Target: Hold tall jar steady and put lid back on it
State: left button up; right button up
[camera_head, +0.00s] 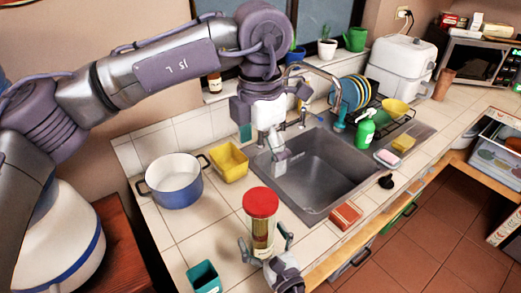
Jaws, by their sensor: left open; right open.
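The tall jar (261,236) stands upright on the white tiled counter in front of the sink. It is clear, with yellowish-brown contents. The red lid (261,202) sits on its top; I cannot tell whether it is fully seated. My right gripper (265,240) is low at the jar, open, with one finger on each side of it; I cannot tell whether the fingers touch the glass. My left gripper (278,158) points down over the left part of the sink, behind and above the jar. It is open and holds nothing I can see.
A blue and white pot (174,182) and a yellow tub (229,162) stand left of the sink (335,165). A teal container (204,278) is at the front left. A reddish block (345,216) lies right of the jar near the counter edge.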

jog(key=v, duration=1.1)
jog(key=shift+s+d, duration=0.15)
jog(key=shift+s, duration=0.15)
